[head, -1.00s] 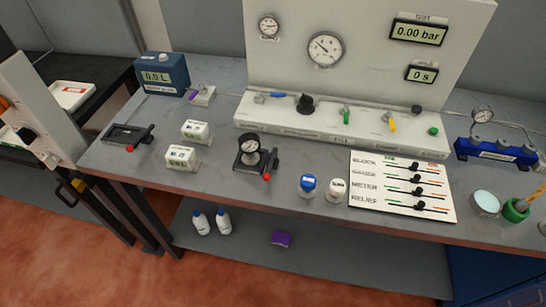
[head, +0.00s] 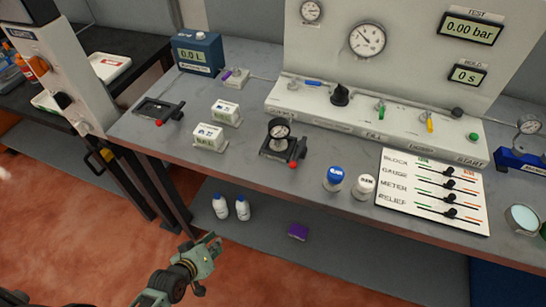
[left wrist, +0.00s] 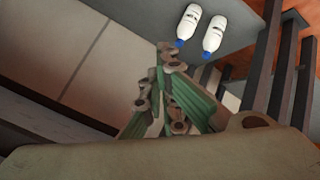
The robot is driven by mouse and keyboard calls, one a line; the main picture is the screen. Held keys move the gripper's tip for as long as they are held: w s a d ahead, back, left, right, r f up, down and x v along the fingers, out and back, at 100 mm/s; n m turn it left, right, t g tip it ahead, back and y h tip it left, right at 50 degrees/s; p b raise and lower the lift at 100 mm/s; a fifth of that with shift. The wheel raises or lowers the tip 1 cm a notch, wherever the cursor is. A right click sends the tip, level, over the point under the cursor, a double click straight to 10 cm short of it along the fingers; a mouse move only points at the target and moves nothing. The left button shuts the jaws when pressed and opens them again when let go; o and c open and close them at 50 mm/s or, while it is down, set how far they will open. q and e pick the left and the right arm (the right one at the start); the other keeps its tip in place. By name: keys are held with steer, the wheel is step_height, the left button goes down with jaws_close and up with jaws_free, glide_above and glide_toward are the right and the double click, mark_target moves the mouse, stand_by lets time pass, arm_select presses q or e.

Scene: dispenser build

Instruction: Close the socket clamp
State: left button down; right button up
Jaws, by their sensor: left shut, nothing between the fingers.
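Two black clamp fixtures with red-tipped levers are on the grey bench in the head view. The left clamp (head: 158,109) looks empty, with its red tip (head: 159,123) at its front. The middle clamp (head: 276,154) holds a round gauge (head: 279,131) upright, and its lever with a red tip (head: 293,165) lies along its right side. I cannot tell from here whether either clamp is locked. My left gripper (head: 214,242) is shut and empty, low in front of the bench and well apart from both clamps. It also shows in the left wrist view (left wrist: 165,50). My right gripper is out of view.
Two white blocks (head: 225,112) (head: 209,137) sit between the clamps. Blue-capped (head: 334,179) and white-capped (head: 364,186) jars and a lever card (head: 432,190) stand to the right. Two bottles (head: 220,206) (head: 242,208) and a purple box (head: 298,232) are on the lower shelf.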

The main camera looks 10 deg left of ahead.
mark_target(299, 151)
arm_select(q)
steer(key=w+d+r+n+t+h, duration=0.1)
steer(key=w+d+r+t+h, duration=0.1)
steer(key=r, duration=0.8)
steer(key=w+d+r+n+t+h+b, duration=0.1)
steer(key=w+d+r+n+t+h, duration=0.1)
steer(key=r, duration=0.9)
steer(key=w+d+r+n+t+h, duration=0.1)
steer(key=d+r, duration=0.3)
steer(key=r, duration=0.6)
steer(key=shift+w+r+n+t+h, duration=0.4)
steer(key=shift+n, duration=0.3)
steer(key=shift+w+d, duration=0.1)
steer(key=p+x, duration=0.1)
steer(key=x, duration=0.8)
steer(key=shift+r+p, duration=0.15)
steer(key=shift+p, duration=0.25)
steer(key=d, duration=0.2)
steer(key=d+f+p, duration=0.1)
steer(key=shift+d, duration=0.6)
steer(key=shift+f, duration=0.1)
